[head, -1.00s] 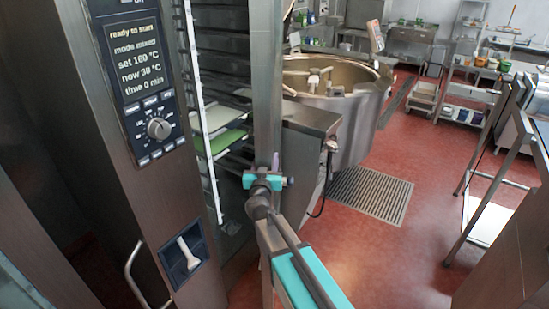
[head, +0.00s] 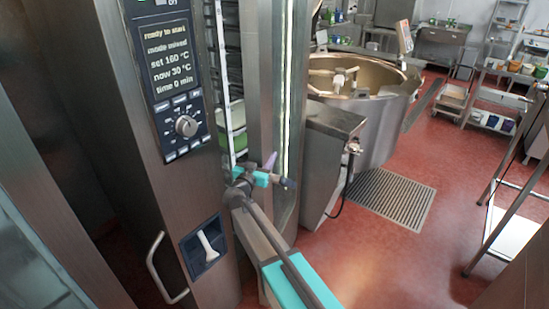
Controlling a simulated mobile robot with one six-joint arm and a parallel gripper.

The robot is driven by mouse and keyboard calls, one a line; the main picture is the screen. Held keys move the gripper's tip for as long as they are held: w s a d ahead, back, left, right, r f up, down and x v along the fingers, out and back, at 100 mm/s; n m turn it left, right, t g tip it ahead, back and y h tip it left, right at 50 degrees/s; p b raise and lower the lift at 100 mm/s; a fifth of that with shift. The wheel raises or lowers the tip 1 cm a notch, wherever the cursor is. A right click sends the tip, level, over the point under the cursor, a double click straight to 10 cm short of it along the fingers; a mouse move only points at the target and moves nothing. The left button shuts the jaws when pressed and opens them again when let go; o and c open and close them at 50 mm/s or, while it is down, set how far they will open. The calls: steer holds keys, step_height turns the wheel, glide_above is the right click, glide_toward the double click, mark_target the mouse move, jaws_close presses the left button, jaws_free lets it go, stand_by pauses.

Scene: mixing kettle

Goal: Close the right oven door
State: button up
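The right oven door (head: 262,90) is a tall steel panel standing partly open, at an angle to the oven. Only a narrow gap shows between it and the control column, with rack rails and a green tray (head: 232,138) inside. My gripper (head: 271,161) is at the door's face, low in the visible part of the panel. It looks close to or touching the door; contact is not clear. Its fingers are small and partly hidden by my wrist, so their opening cannot be read.
The control panel (head: 178,80) and a white-handled recess (head: 205,246) are on the column at left. A mixing kettle (head: 360,110) stands behind the door, with a floor grate (head: 393,198) before it. Red floor is free at right, near a metal trolley (head: 512,235).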

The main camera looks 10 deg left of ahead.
steer(key=shift+s+a+f+h, duration=0.15)
steer(key=shift+a+f, duration=0.1)
steer(key=shift+a, duration=0.3)
steer(key=shift+w+a+f+h, duration=0.1)
steer(key=shift+a+f+h, duration=0.1)
steer(key=shift+a, duration=0.3)
steer(key=o, duration=1.4)
steer(key=shift+s, duration=0.1)
steer(key=shift+o, duration=0.7)
steer(key=shift+r, duration=0.15)
steer(key=shift+r, duration=0.1)
steer(key=b+v, duration=0.5)
steer(key=v, duration=0.8)
steer(key=shift+s, duration=0.35)
steer(key=shift+a, duration=0.1)
